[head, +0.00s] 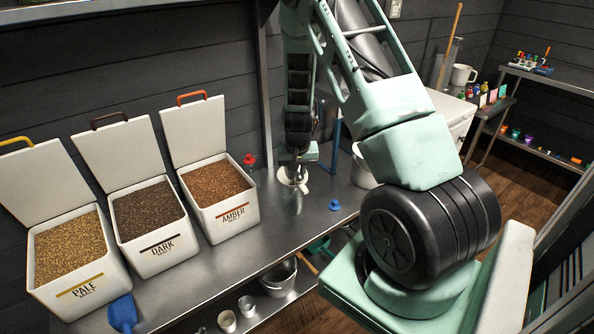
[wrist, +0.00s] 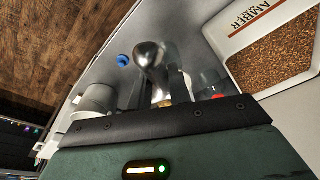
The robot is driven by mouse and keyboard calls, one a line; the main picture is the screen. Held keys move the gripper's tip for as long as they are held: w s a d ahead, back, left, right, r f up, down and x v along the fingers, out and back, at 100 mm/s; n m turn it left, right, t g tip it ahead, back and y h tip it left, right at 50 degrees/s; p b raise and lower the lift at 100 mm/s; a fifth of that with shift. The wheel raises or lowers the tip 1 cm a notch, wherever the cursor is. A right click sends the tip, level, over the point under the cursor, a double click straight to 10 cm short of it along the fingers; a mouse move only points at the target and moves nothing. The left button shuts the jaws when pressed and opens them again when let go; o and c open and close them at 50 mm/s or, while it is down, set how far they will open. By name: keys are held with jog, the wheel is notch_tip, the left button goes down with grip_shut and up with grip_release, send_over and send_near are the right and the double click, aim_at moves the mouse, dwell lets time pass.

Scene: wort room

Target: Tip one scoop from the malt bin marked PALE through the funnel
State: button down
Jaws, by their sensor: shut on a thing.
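The malt bin marked PALE (head: 78,292) stands open at the left, full of pale grain, its lid tilted back. A white funnel-like rim (head: 283,179) shows on the steel bench below my gripper (head: 294,160). My gripper is shut on a shiny metal scoop-like thing (wrist: 156,58), which reaches out ahead of the jaws in the wrist view. Its contents, if any, cannot be made out. In the head view my gripper is right above the rim; whether the held thing touches it is unclear. A blue scoop-shaped thing (head: 122,313) lies by the PALE bin.
Open bins marked DARK (head: 160,254) and AMBER (head: 232,218) stand right of PALE. A white bucket (head: 360,168), a small blue object (head: 334,205) and a red object (head: 249,160) are near my gripper. Cups and a pail (head: 278,280) sit below the bench edge.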

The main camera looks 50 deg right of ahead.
jog(key=shift+w+d+r+y+p, duration=0.1)
jog(key=shift+w+r+y+p, duration=0.05)
jog(key=shift+r+p, duration=0.35)
jog(key=shift+w+d+r+y+p, duration=0.15)
jog(key=shift+r+p, duration=0.1)
jog(key=shift+p, duration=0.35)
jog(key=w+d+r+g+y+p, duration=0.1)
jog(key=r+g+p, duration=0.1)
jog(key=p, duration=0.2)
jog(key=shift+w+d, duration=0.3)
jog(key=shift+d, duration=0.05)
jog(key=shift+w+d+r+g+y+p, duration=0.4)
jog(key=shift+w+d+r+y+p, duration=0.15)
jog(key=shift+p, duration=0.25)
jog(key=shift+w+d+r+g+y+p, duration=0.35)
jog(key=shift+w+d+r+g+y, duration=0.1)
jog(key=shift+w+r+g, duration=0.1)
jog(key=shift+w+d+r+g+y+b, duration=0.3)
jog(key=shift+w+d+g+y+b, duration=0.1)
jog(key=shift+w+d, duration=0.15)
jog(key=shift+w+d+r+g+y+b, duration=0.3)
jog(key=shift+w+d+g+y+b, duration=0.1)
jog(key=shift+w+d, duration=0.1)
jog(key=shift+r, duration=0.1)
